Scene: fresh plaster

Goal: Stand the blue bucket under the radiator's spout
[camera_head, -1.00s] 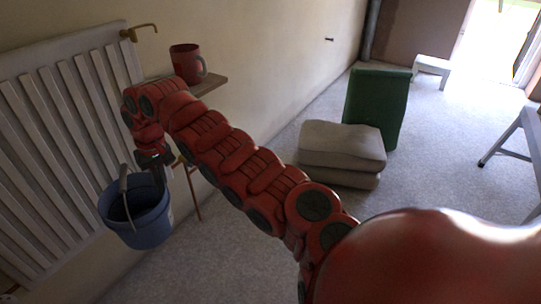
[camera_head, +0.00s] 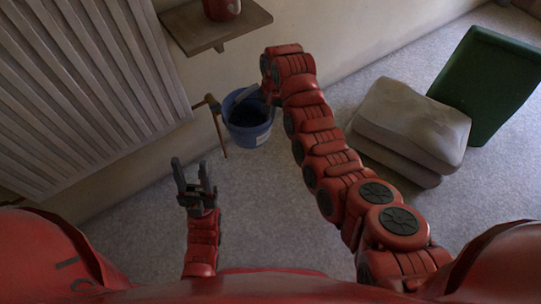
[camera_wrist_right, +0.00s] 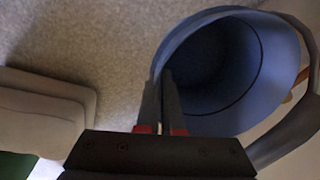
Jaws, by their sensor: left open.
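The blue bucket (camera_head: 249,134) is upright, just right of the copper pipe and brass fitting (camera_head: 208,102) at the radiator's (camera_head: 85,80) lower right end. I cannot tell whether it touches the floor. My right gripper (camera_wrist_right: 162,92) is shut on the bucket's rim, one finger inside and one outside; the bucket fills the right of the wrist view (camera_wrist_right: 215,75). Its grey handle loops over at the right there. In the head view the right fingertips are mostly hidden by the arm. My left gripper (camera_head: 192,178) is open and empty, below the radiator in the picture.
A wooden wall shelf (camera_head: 215,26) holding a red mug (camera_head: 221,8) is above the bucket. Grey cushions (camera_head: 410,125) and a green panel-like object (camera_head: 490,85) are on the carpet to the right of my right arm.

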